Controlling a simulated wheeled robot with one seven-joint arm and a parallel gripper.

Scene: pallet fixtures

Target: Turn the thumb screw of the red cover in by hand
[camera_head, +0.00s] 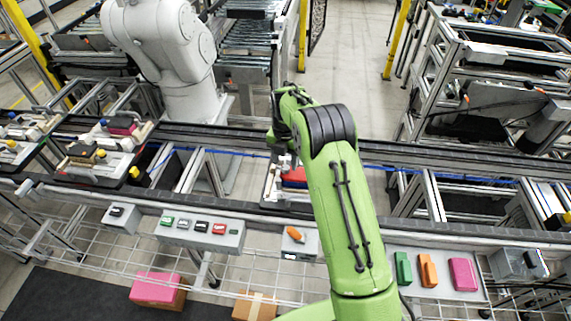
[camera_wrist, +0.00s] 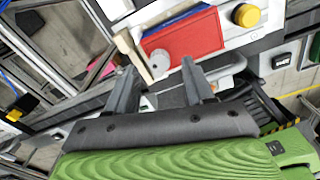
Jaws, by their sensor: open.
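The red cover (camera_wrist: 198,38) lies on a pale fixture in the wrist view. The thumb screw (camera_wrist: 160,58), a grey round knob, sits at the cover's near left corner. My gripper (camera_wrist: 158,64) is open, its two dark fingers apart with their tips on either side of the screw as pictured. I cannot tell how far the tips are from it, and I see no contact. In the head view the red cover (camera_head: 294,177) shows only partly beside my green arm, and the screw is hidden.
A yellow knob (camera_wrist: 246,16) stands at the cover's right end and a beige strip (camera_wrist: 133,55) left of the screw. Other fixtures (camera_head: 100,160) stand on the conveyor at left. A button box (camera_head: 200,228) and coloured blocks (camera_head: 428,270) are along the front.

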